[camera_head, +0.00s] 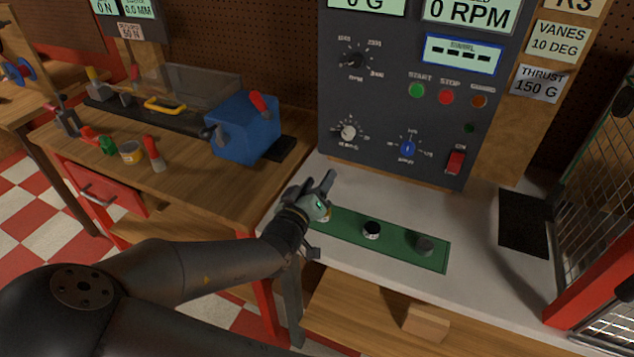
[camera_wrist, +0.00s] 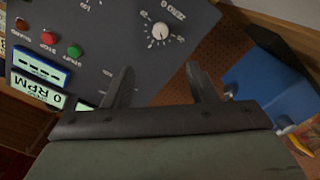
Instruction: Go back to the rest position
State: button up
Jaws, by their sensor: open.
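My gripper (camera_head: 321,212) hangs over the left end of the green strip on the white bench, in front of the control panel (camera_head: 400,105). Its two fingers are spread apart, and in the wrist view my gripper (camera_wrist: 160,80) has nothing between its fingers. Beyond them, the wrist view shows the grey panel with a white-faced knob (camera_wrist: 160,31). My arm reaches in from the lower left of the head view. The gripper partly covers the strip's left end.
A wooden workbench with a blue box (camera_head: 243,127) stands left. A mesh cage with a red frame (camera_head: 600,275) stands right. A black mat (camera_head: 525,224) lies between.

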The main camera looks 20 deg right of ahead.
dwell(0.3)
jog(key=w+a+f+y, duration=0.1)
jog(key=w+a+f+n+y, duration=0.1)
jog(key=a+f+y, duration=0.1)
jog(key=w+a+f+n+y, duration=0.1)
jog(key=f, duration=0.1)
jog(key=shift+w+a+f+g+y+p, duration=0.1)
jog(key=shift+w+a+g+y+p, duration=0.05)
jog(key=shift+a+g+y+p, duration=0.2)
jog(key=shift+w+a+f+g+y, duration=0.1)
jog(key=shift+a+f+g+y, duration=0.65)
jog(key=shift+a+f+y, duration=0.45)
jog(key=s+a+g+y, duration=0.1)
jog(key=a+y, duration=0.1)
jog(key=s+a+g+y, duration=0.1)
jog(key=y, duration=0.1)
jog(key=shift+s+a+f+g, duration=0.3)
jog(key=shift+s+a+f, duration=0.1)
jog(key=s+d+r+g, duration=0.2)
jog(key=s, duration=0.5)
jog(key=s+d+r+g+y, duration=0.1)
jog(key=s+r+g, duration=0.2)
jog(key=s, duration=0.5)
jog(key=s+d+r+g, duration=0.2)
jog(key=s+r, duration=0.1)
jog(key=s, duration=0.5)
jog(key=shift+d+m+g+b, duration=0.3)
jog(key=shift+m+b, duration=0.05)
jog(key=shift+m, duration=0.05)
